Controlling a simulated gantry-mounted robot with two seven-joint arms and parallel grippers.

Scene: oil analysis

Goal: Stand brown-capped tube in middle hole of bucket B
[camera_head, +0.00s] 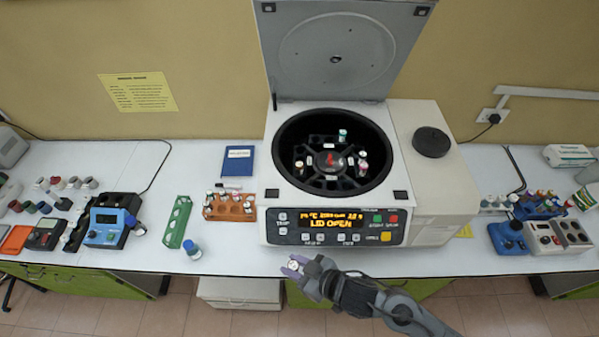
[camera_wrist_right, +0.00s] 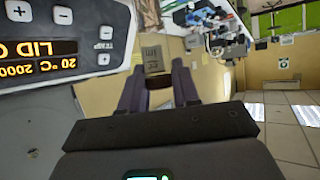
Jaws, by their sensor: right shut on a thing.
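My right gripper (camera_head: 295,266) is in front of the bench edge, below the centrifuge panel. It is shut on a small tube, which I take as the brown-capped tube; its pale part shows between the fingers. In the right wrist view, the fingers (camera_wrist_right: 158,88) close around a brownish part with a lettered pale patch beyond; the cap is not clear. The open centrifuge bowl (camera_head: 285,140) holds a rotor with a red centre (camera_head: 330,161) and several buckets around it, some with tubes. The bucket letters are too small to read, so I cannot tell which is bucket B. My left gripper is not in view.
The centrifuge lid (camera_head: 337,45) stands raised, and its display reads LID OPEN. An orange rack (camera_head: 229,209) with several tubes stands left of it. A green rack (camera_head: 178,222) and a blue-capped bottle (camera_head: 192,249) stand farther left. Right of the centrifuge are tubes and small instruments (camera_head: 510,238).

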